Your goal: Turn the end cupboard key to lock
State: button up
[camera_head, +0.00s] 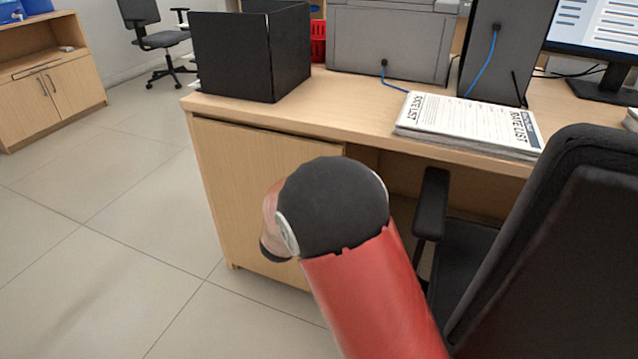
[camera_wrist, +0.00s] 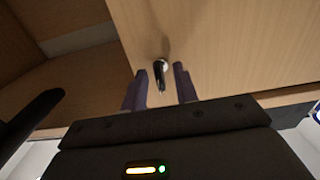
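The end cupboard door (camera_head: 255,175) is a light wood panel under the left end of the counter, and it looks closed. In the wrist view the door (camera_wrist: 225,45) fills the upper right, with a small metal key (camera_wrist: 160,74) standing out from its lock near the edge. My gripper (camera_wrist: 160,85) has its two fingers apart, one on each side of the key, with gaps visible between. I cannot tell how deep the key lies between the fingers. In the head view my red and black arm hides the key, lock and gripper.
A black office chair (camera_head: 565,230) stands close on the right, its armrest (camera_head: 431,203) near my arm. The counter top (camera_head: 335,105) holds a black box file (camera_head: 250,52), a grey printer (camera_head: 388,42) and a paper stack (camera_head: 465,122). The floor (camera_head: 110,260) at left is clear.

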jog(key=v, duration=0.7)
jog(key=shift+s, duration=0.4)
jog(key=shift+a, duration=0.15)
